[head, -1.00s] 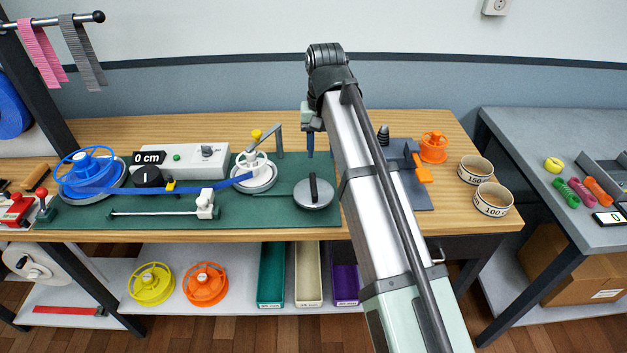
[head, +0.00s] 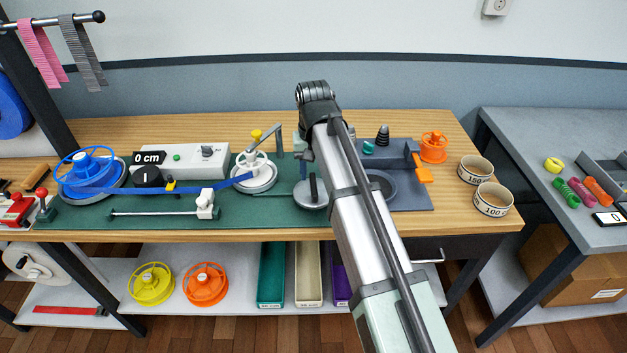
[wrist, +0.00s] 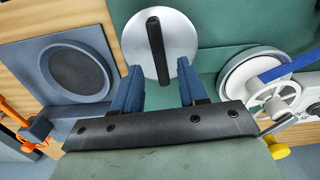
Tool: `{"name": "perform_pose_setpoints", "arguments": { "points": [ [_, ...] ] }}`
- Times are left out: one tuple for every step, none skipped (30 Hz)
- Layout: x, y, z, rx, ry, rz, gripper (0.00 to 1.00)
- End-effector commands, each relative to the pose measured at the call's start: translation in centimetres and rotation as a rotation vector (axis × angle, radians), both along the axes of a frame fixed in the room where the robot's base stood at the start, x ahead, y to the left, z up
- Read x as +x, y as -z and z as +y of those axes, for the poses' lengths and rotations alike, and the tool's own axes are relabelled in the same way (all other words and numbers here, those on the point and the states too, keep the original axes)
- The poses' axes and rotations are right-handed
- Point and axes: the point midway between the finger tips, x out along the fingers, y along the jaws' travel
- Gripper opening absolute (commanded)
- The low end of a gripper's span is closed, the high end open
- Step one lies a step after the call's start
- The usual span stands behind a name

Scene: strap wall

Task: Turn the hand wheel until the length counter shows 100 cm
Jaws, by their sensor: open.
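The length counter (head: 148,158) reads 0 cm. A round silver-grey wheel (head: 307,203) with a raised black bar handle lies on the green mat; my arm partly covers it in the head view.
A grey tray (head: 415,190) with a round recess and an orange clamp (head: 420,170) lies right of the wheel. Two labelled rings (head: 493,200) stand at the bench's right end.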

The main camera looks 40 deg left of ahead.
Motion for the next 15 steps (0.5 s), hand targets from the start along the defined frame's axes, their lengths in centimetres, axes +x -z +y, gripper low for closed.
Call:
{"name": "perform_pose_setpoints", "arguments": {
  "points": [
    [-0.1,0.7,-0.1,-0.001,0.000,0.001,0.43],
    [-0.1,1.1,-0.1,-0.001,0.000,0.001,0.43],
    [0.0,1.5,-0.1,-0.001,0.000,0.001,0.43],
    [0.0,1.9,-0.1,-0.001,0.000,0.001,0.43],
    [0.0,2.2,0.0,-0.001,0.000,0.001,0.43],
    [0.0,2.5,-0.1,-0.001,0.000,0.001,0.43],
    [0.0,2.7,-0.1,-0.001,0.000,0.001,0.43],
    [0.0,2.9,0.0,-0.001,0.000,0.001,0.43],
    [0.0,3.2,0.0,-0.001,0.000,0.001,0.43],
    [0.0,3.3,0.0,0.000,0.000,0.000,0.43],
    [0.0,3.5,0.0,0.000,0.000,0.000,0.43],
    [0.0,3.6,0.0,0.000,0.000,0.000,0.43],
    [0.0,3.7,0.0,0.001,0.000,-0.001,0.43],
    [0.0,3.8,0.0,0.001,0.000,-0.001,0.43],
    [0.0,3.8,0.0,0.001,0.000,-0.001,0.43]
  ]
}}
